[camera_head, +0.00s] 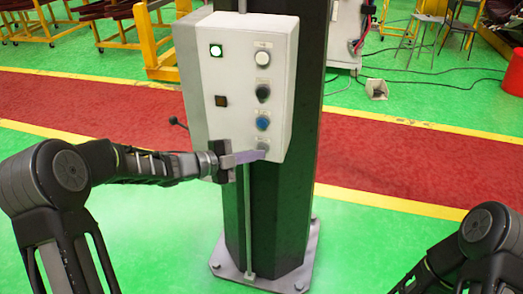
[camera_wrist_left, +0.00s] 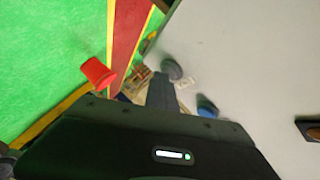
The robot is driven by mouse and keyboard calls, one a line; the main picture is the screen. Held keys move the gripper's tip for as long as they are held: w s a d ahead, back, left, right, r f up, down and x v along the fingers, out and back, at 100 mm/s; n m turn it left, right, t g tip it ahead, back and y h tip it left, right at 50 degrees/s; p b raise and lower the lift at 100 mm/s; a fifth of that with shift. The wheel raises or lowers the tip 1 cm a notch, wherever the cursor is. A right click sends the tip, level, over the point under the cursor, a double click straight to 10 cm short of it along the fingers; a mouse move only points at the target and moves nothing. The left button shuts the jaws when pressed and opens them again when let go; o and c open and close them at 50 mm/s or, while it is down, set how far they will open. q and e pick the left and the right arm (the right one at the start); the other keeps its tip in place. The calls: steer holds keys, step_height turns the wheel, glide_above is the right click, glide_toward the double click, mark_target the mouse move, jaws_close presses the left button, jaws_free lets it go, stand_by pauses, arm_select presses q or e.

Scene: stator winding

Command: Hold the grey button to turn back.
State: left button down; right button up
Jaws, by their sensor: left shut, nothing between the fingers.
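The control box (camera_head: 222,130) is a pale box on a dark post. A column of buttons runs down its front: a white one (camera_head: 263,57) at the top, a black one (camera_head: 263,92), a blue one (camera_head: 262,122) and the grey button (camera_head: 263,144) at the bottom. My left gripper (camera_head: 262,155) is shut and empty, its tips at the grey button's lower edge; I cannot tell if they touch. In the left wrist view the grey button (camera_wrist_left: 171,69) shows just past the fingertips (camera_wrist_left: 161,78), with the blue button beside it. My right gripper is outside the view.
A lit green lamp (camera_head: 216,50) and a dark amber-brown square (camera_head: 221,101) sit on the box's left part. The dark post (camera_head: 270,215) stands on a bolted base plate. Green floor is clear around it. A red bin (camera_head: 515,72) stands far right.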

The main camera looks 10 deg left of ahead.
arm_select(q)
steer(key=shift+s, duration=0.8)
steer(key=shift+s, duration=0.1)
steer(key=s, duration=0.2)
steer(key=s+b, duration=0.1)
steer(key=s, duration=0.1)
steer(key=shift+s+a, duration=0.2)
steer(key=shift+s, duration=0.2)
stand_by(0.9)
